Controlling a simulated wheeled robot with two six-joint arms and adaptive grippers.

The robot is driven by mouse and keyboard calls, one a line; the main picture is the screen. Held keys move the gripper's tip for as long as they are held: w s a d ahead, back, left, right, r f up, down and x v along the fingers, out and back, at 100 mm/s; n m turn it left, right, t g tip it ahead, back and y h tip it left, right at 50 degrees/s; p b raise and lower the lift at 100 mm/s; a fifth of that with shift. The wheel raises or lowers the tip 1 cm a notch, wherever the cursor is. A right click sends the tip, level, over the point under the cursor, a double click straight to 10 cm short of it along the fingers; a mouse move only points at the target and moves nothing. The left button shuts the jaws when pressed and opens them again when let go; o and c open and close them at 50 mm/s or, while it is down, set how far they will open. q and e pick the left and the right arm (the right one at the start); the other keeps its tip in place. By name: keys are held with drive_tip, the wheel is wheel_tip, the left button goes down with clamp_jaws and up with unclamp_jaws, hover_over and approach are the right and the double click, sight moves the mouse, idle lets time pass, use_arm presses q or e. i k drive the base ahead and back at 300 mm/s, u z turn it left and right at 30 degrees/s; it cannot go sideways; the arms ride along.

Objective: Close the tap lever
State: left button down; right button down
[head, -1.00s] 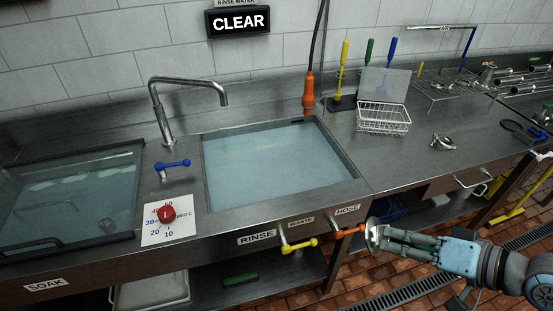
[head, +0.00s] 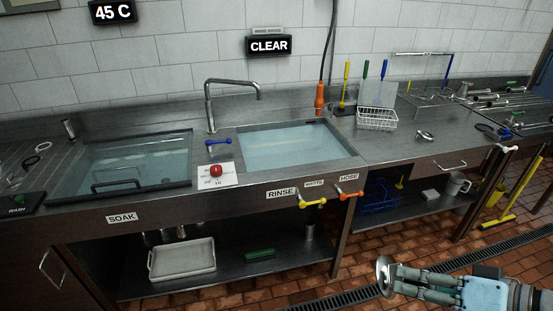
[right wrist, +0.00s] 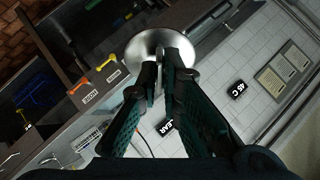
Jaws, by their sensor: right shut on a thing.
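The tap lever, a short blue handle (head: 218,142), lies on the steel deck at the foot of the bent steel tap (head: 208,105). It points to the right in the head view. No stream shows under the spout. My right gripper (head: 392,276) is low at the right, in front of the counter and far from the blue lever. It is shut on a round shiny steel disc (head: 383,283). The disc also fills the space beyond the fingertips in the right wrist view (right wrist: 138,42). My left gripper is not in view.
The rinse basin (head: 353,157) holds water, right of the tap; a soak basin (head: 185,184) is at left. Yellow (head: 313,202) and orange (head: 350,193) levers stick out of the front panel. A red knob (head: 216,170) sits near the blue lever. Floor before the counter is open.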

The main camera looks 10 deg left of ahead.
sight(209, 143)
drive_tip(key=u, duration=0.9)
drive_tip(key=i, duration=1.05)
drive_tip(key=z, duration=0.2)
